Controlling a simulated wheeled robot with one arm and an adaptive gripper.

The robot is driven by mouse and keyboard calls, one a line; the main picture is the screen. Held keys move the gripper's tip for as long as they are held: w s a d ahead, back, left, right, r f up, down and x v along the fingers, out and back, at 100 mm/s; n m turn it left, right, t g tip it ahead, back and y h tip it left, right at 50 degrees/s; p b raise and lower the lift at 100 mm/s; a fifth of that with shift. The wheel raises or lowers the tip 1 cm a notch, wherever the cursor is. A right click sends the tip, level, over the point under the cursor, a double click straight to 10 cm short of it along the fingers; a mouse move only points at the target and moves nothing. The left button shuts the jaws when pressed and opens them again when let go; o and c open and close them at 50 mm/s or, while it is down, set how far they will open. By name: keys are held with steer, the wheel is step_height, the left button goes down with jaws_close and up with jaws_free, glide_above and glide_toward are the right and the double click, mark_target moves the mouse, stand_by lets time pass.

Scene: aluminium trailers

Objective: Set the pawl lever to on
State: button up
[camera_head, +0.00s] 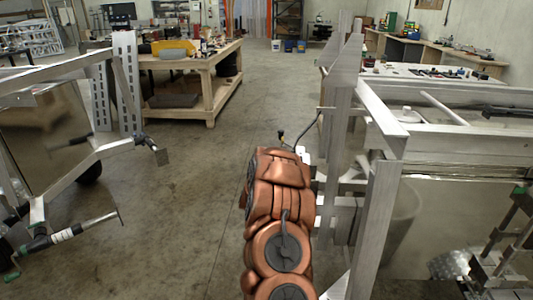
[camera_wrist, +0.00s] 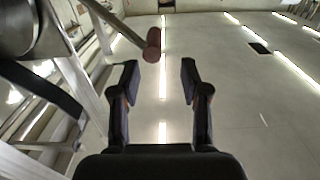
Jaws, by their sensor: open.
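In the wrist view my gripper (camera_wrist: 158,80) is open and empty, its two black fingers apart. Just beyond the left fingertip is a bar ending in a dark red round grip (camera_wrist: 152,45); it looks apart from the fingers. I cannot tell whether this is the pawl lever or another handle, and no lever position can be read. In the head view my copper-coloured arm reaches toward the upright of the right aluminium trailer (camera_head: 376,230) and hides my gripper. No pawl lever can be made out there.
In the wrist view a metal frame (camera_wrist: 88,95) and a grey cylinder (camera_wrist: 30,28) lie close on the left; the right side is open. In the head view another trailer frame (camera_head: 75,185) stands at left, a wooden workbench (camera_head: 208,80) behind. Floor between the trailers is clear.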

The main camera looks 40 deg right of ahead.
steer(key=shift+n, duration=0.7)
steer(key=shift+s+f+p+x, duration=0.1)
steer(key=shift+f+p+x, duration=0.2)
steer(key=shift+x, duration=1.1)
steer(key=shift+s+f+p+x, duration=0.1)
steer(key=shift+p+x, duration=0.35)
steer(key=shift+x, duration=0.95)
steer(key=shift+s+f+p+x, duration=0.1)
steer(key=shift+f+p+x, duration=0.2)
steer(key=shift+x, duration=1.1)
steer(key=shift+w+d, duration=0.1)
steer(key=shift+d, duration=0.15)
jaws_close()
